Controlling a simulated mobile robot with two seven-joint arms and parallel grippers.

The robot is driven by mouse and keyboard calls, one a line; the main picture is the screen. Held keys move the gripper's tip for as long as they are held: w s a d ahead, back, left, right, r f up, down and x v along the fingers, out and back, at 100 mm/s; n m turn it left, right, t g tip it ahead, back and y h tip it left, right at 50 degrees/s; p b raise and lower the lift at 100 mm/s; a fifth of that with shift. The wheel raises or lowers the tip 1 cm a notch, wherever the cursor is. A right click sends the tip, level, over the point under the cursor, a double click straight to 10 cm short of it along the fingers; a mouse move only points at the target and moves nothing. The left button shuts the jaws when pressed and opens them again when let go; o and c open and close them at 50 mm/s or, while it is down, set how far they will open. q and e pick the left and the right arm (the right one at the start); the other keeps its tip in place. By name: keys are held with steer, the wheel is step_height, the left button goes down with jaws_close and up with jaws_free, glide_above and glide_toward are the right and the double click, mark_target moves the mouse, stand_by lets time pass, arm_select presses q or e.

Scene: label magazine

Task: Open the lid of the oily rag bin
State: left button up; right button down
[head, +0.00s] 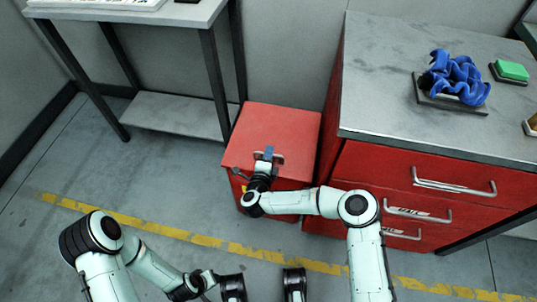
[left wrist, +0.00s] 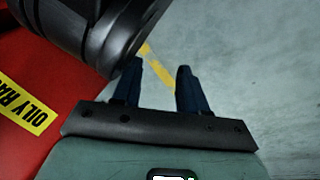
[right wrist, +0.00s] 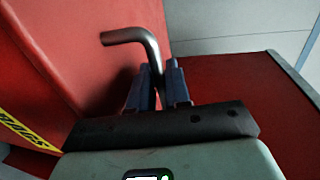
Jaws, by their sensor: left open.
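The red oily rag bin stands on the floor between the table and the drawer cabinet. Its red lid (head: 278,122) looks flat and closed in the head view. A bent metal handle (right wrist: 140,36) on the lid shows in the right wrist view. My right gripper (right wrist: 160,70) is shut on this handle, one finger on each side. In the head view it reaches the lid's near edge (head: 266,156). My left gripper (left wrist: 158,72) is open and empty over the floor, beside the bin's labelled front (left wrist: 55,148). I cannot make out its fingers in the head view.
The red drawer cabinet (head: 370,165) stands close on the bin's right, with a blue rag (head: 455,78) and a green block (head: 512,70) on top. A grey table (head: 190,14) is behind left. A yellow line (head: 140,220) crosses the clear floor.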

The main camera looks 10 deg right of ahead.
arm_select(q)
steer(key=shift+w+r, duration=0.1)
arm_select(e)
steer(key=shift+r, duration=0.1)
arm_select(q)
steer(key=w+r+t+p, duration=0.1)
steer(key=w+r+p, duration=0.2)
steer(key=r, duration=0.1)
arm_select(e)
steer(key=r, duration=0.2)
steer(key=shift+w+r+g, duration=0.2)
steer(key=shift+r+g, duration=0.15)
steer(key=shift+g, duration=0.05)
arm_select(q)
steer(key=s+d+r+m+g+h+p, duration=0.1)
steer(key=s+d+r+g+p, duration=0.15)
steer(key=s+r, duration=0.2)
steer(key=s+d+r+g+h+p, duration=0.1)
steer(key=s+d+r+p, duration=0.25)
steer(key=s, duration=0.25)
step_height(320, 180, up, 12)
steer(key=p, duration=1.3)
steer(key=shift+w, duration=0.25)
arm_select(e)
steer(key=w+d+r+g+y, duration=0.2)
steer(key=w+r+g, duration=0.4)
steer(key=r, duration=0.6)
steer(key=shift+w+d+r, duration=0.15)
steer(key=shift+w+r, duration=0.1)
steer(key=shift+w, duration=0.25)
